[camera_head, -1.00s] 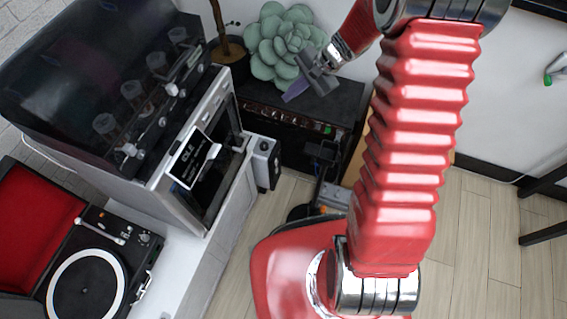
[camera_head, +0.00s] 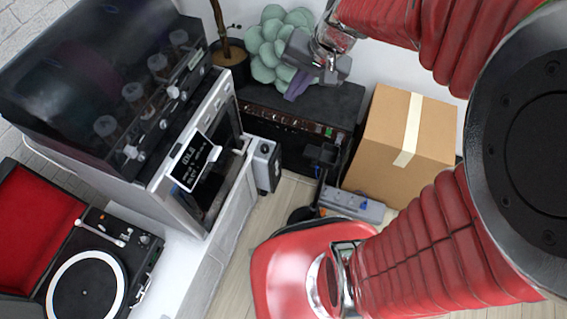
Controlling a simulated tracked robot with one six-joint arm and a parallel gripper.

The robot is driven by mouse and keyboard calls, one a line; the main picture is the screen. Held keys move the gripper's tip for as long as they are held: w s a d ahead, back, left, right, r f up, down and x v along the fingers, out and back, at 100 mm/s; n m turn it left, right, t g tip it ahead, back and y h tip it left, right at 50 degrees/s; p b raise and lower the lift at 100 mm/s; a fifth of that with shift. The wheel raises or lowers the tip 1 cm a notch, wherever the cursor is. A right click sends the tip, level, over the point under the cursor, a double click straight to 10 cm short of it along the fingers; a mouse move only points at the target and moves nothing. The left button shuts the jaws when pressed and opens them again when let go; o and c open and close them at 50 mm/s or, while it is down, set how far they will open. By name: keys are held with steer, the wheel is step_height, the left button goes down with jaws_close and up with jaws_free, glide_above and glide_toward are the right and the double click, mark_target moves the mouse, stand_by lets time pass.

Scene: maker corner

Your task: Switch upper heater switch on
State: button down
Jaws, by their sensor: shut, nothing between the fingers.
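A dark cabinet (camera_head: 75,85) with a glossy top stands at the left, with several small white switches or levers along its front, one of them near the middle (camera_head: 173,92). Below them a light-framed front carries a small black panel (camera_head: 190,163) that reads "IDLE". I cannot tell which switch is the upper heater switch, or its state. My gripper (camera_head: 296,87) is shut and empty. In the picture it lies over the green plant and the black amplifier's top, to the right of the cabinet and apart from its switches.
A black amplifier (camera_head: 300,105) stands at the back beside a green succulent (camera_head: 268,45). A cardboard box (camera_head: 385,165) and a grey power strip (camera_head: 350,205) are to the right. A grey box (camera_head: 264,165) stands beside the cabinet. A record player (camera_head: 100,255) is front left.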

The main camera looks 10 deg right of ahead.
steer(key=s+d+r+n+t+h, duration=0.1)
steer(key=s+r+n, duration=0.1)
steer(key=s, duration=0.5)
steer(key=s+d+r+n+t+h, duration=0.1)
steer(key=s+r+n+h, duration=0.1)
steer(key=s+r, duration=0.3)
steer(key=shift+s+d+r+n+t+h, duration=0.2)
steer(key=shift+s+n+t+h, duration=0.15)
steer(key=shift+s+n, duration=0.45)
steer(key=shift+s, duration=0.2)
